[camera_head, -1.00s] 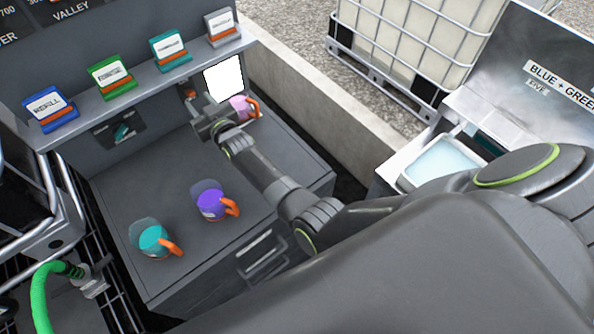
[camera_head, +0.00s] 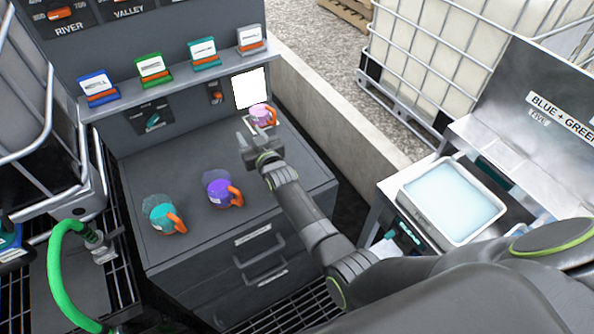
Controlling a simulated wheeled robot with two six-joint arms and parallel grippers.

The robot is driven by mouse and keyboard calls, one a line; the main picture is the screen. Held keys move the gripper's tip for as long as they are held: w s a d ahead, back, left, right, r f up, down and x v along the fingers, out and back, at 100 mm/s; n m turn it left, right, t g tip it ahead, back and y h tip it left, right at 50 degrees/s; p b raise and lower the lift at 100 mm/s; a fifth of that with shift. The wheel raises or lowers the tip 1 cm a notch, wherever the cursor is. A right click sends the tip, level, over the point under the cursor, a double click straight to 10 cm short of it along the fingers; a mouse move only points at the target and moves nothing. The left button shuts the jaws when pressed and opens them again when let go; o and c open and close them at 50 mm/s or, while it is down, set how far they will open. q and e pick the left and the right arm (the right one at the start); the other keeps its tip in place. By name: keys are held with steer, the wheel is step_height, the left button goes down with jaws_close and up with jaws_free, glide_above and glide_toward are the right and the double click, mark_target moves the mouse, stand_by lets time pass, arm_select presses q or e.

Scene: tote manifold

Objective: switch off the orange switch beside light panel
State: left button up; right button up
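The orange switch (camera_head: 215,93) is a small orange piece on a dark plate on the cabinet's back wall. It sits just left of the light panel (camera_head: 250,88), which glows bright white. My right gripper (camera_head: 243,138) is below and a little right of the switch, over the counter, with its fingers apart and nothing between them. It does not touch the switch. My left gripper is not in view.
A pink pitcher (camera_head: 260,116) stands below the light panel, close to my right gripper. A purple pitcher (camera_head: 217,189) and a teal pitcher (camera_head: 161,213) stand on the counter (camera_head: 150,180). A teal switch (camera_head: 153,122) is further left. Colored card holders line the shelf above.

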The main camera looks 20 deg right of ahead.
steer(key=shift+g+h, duration=0.3)
steer(key=shift+g, duration=0.4)
steer(key=s+d+f, duration=0.2)
steer(key=d+f, duration=0.1)
steer(key=shift+s+d, duration=0.15)
steer(key=s+d+f, duration=0.1)
steer(key=s, duration=0.1)
steer(key=s+d+f+g, duration=0.1)
steer(key=s+d, duration=0.1)
steer(key=s+d+f+m+g+h, duration=0.1)
steer(key=s+d, duration=0.1)
steer(key=shift+s+d, duration=0.15)
steer(key=shift+s, duration=0.1)
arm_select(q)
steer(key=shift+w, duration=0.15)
arm_select(e)
steer(key=shift+s+d+f+g, duration=0.2)
steer(key=shift+s+d+g, duration=0.15)
steer(key=shift+s, duration=0.25)
